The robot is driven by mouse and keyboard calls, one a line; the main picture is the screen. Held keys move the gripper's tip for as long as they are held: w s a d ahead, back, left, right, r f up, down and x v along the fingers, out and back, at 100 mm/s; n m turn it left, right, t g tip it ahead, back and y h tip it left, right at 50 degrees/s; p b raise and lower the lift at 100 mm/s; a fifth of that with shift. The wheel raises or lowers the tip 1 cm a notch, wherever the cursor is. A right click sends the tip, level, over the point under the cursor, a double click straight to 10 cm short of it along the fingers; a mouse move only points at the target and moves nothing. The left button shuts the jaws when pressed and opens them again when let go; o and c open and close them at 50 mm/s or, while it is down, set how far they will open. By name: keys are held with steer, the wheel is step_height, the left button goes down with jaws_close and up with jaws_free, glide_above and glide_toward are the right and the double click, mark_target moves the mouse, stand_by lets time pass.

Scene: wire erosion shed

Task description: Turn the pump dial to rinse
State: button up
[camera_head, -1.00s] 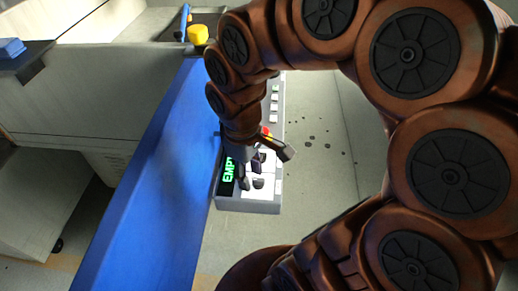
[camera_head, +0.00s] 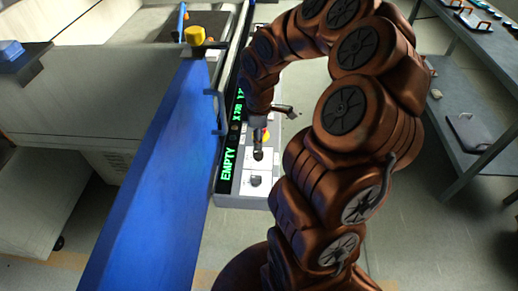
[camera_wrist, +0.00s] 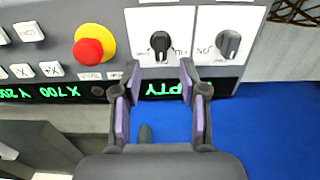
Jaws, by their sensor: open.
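The control panel (camera_head: 228,200) is a grey console with a lit green display reading EMPTY. In the wrist view, two black dials sit on white plates: a left dial (camera_wrist: 160,42) and a right dial (camera_wrist: 229,43). Their small labels are too unclear to tell which is the pump dial or whether rinse is marked. My gripper (camera_wrist: 159,66) is open and empty, its fingertips just short of the left dial and to either side of it. In the head view my gripper (camera_head: 259,148) is over the panel, partly hiding it; one dial (camera_head: 256,181) shows in front of it.
A red emergency button on a yellow base (camera_wrist: 90,46) and several white keys (camera_wrist: 28,31) lie left of the dials in the wrist view. A blue beam (camera_head: 150,190) runs close along the panel's left side. A grey table (camera_head: 470,130) stands at the right.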

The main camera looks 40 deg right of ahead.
mark_target(259, 152)
steer(key=shift+f+p, duration=0.7)
steer(key=shift+f, duration=2.3)
